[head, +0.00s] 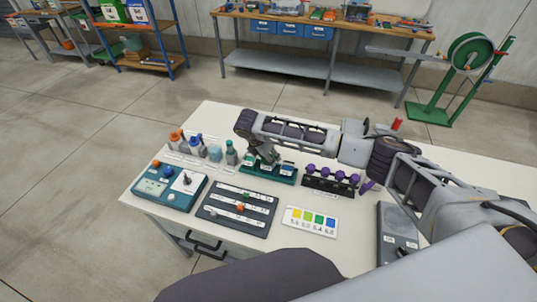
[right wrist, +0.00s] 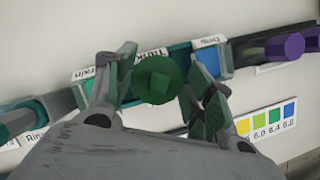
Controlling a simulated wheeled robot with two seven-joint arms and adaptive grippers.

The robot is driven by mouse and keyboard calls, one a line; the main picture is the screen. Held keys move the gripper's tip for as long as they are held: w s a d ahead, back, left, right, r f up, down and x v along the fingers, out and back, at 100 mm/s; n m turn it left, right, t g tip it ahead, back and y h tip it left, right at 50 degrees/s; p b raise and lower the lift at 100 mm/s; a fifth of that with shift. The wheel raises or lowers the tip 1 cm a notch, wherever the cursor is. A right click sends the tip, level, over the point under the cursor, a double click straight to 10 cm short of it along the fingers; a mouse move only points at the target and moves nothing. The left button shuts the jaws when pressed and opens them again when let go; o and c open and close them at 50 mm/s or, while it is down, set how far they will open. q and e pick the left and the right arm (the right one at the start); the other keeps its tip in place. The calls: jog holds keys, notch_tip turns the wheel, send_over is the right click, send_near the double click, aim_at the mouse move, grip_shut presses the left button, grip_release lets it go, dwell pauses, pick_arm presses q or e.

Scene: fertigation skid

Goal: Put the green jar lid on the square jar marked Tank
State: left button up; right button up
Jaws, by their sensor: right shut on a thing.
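My right gripper (head: 268,158) is over the green rack (head: 283,180) on the white table. In the right wrist view its two fingers (right wrist: 160,82) stand on either side of the round green jar lid (right wrist: 158,80), which has a square raised middle, and they hold it. My left gripper is not in view.
A dark rack with purple-topped items (head: 330,181) stands right of the green rack. Several bottles (head: 200,147) stand to the left. A teal box (head: 165,190), a dark slotted board (head: 238,208) and a colour card (head: 311,221) lie in front.

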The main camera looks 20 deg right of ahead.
jog(key=o, duration=0.9)
jog(key=shift+r, duration=0.1)
jog(key=shift+r+p, duration=3.4)
jog(key=shift+p, duration=0.8)
jog(key=shift+s+f, duration=0.1)
